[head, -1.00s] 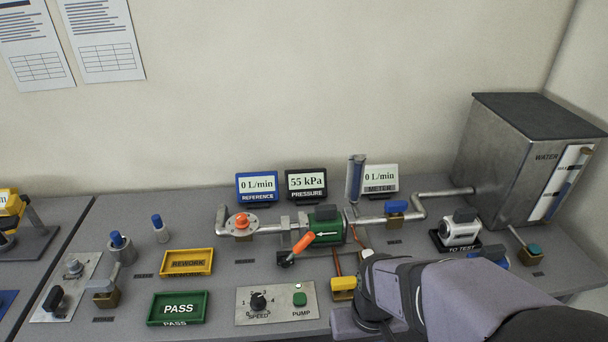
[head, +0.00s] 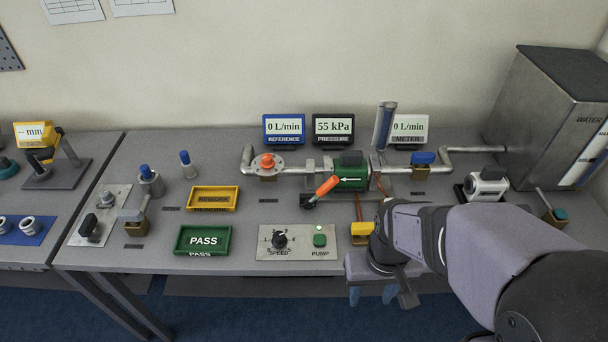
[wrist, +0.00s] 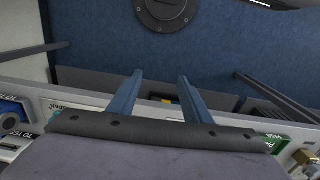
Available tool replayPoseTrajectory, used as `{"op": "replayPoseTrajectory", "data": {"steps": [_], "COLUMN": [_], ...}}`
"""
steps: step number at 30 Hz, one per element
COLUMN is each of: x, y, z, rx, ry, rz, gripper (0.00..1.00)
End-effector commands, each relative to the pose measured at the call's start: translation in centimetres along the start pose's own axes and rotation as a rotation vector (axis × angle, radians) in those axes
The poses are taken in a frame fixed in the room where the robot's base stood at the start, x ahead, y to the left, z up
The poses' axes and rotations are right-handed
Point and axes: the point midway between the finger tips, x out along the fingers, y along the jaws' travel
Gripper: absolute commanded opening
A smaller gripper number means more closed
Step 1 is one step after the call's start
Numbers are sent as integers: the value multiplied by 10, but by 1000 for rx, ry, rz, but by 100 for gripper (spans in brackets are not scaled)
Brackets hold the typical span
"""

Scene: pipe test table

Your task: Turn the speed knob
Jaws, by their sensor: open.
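The speed knob (head: 279,240) is a black round knob with a scale around it, on a pale panel (head: 299,251) at the table's front edge in the head view. A green pump button (head: 320,240) sits to its right on the same panel. My gripper (head: 372,295) is right of the panel and apart from the knob. Its two blue fingers are open and point down, appearing in front of the table edge. They also show spread and empty in the wrist view (wrist: 159,80), over blue floor. I cannot make out the knob in the wrist view.
A green PASS tray (head: 203,240) lies left of the panel, with a yellow REWORK tray (head: 213,198) behind it. An orange-handled lever (head: 326,187) and pipework stand behind the panel. The displays read 0 L/min and 55 kPa.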

Motion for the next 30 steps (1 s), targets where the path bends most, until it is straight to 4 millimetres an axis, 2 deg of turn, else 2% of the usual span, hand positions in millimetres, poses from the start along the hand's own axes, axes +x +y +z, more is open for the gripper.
{"op": "replayPoseTrajectory", "data": {"steps": [5, 8, 11, 15, 20, 23, 27, 30], "x": [29, 44, 57, 70, 71, 60, 24, 0], "y": [-24, -41, -65, -109, -153, -172, -193, -201], "z": [23, 18, -10, -63, -123, -162, -208, -227], "rx": [-122, -198, -277, -373, -484, -549, -651, -749], "ry": [-129, -180, -187, -161, -105, -56, 34, 67], "rz": [9, 19, 28, 31, 21, 10, -2, -2], "gripper": [45, 45, 45, 45, 45, 45, 45, 45]}}
